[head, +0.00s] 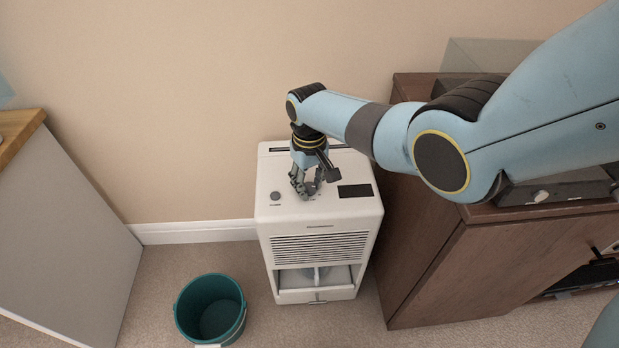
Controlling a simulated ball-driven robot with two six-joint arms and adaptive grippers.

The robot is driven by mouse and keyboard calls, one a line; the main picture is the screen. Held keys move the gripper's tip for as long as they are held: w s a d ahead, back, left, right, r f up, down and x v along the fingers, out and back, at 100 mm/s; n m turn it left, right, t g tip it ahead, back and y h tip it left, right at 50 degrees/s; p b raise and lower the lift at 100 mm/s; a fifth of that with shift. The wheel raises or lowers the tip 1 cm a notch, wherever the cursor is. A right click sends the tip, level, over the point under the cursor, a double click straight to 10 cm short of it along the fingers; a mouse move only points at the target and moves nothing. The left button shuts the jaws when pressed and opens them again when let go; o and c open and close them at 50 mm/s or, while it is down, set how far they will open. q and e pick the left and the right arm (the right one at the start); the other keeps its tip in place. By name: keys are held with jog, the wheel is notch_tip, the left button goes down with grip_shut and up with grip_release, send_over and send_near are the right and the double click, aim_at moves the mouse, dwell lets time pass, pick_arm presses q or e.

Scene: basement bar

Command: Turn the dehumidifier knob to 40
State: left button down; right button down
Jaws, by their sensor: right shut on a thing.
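The white dehumidifier (320,248) stands on the carpet against the wall. Its top panel has a dark display (355,190) on the right and a small round grey button (275,197) on the left. My right gripper (307,192) points down onto the top panel between these two. It is shut on the grey knob (311,188), which is mostly hidden by the fingers. The knob's setting and any numbers around it cannot be read here. My left gripper is not in view.
A teal bucket (210,309) stands on the carpet in front and to the left of the dehumidifier. A brown wooden cabinet (420,262) stands close on its right. A white-sided counter with a wooden top (18,130) is at the far left.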

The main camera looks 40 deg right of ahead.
aim_at(309, 186)
jog(key=shift+a+m+p, duration=0.1)
jog(key=shift+m+p, duration=0.2)
jog(key=shift+m, duration=0.7)
jog(key=c, duration=1)
grip_release()
notch_tip(309, 186, up, 12)
jog(key=shift+f, duration=0.1)
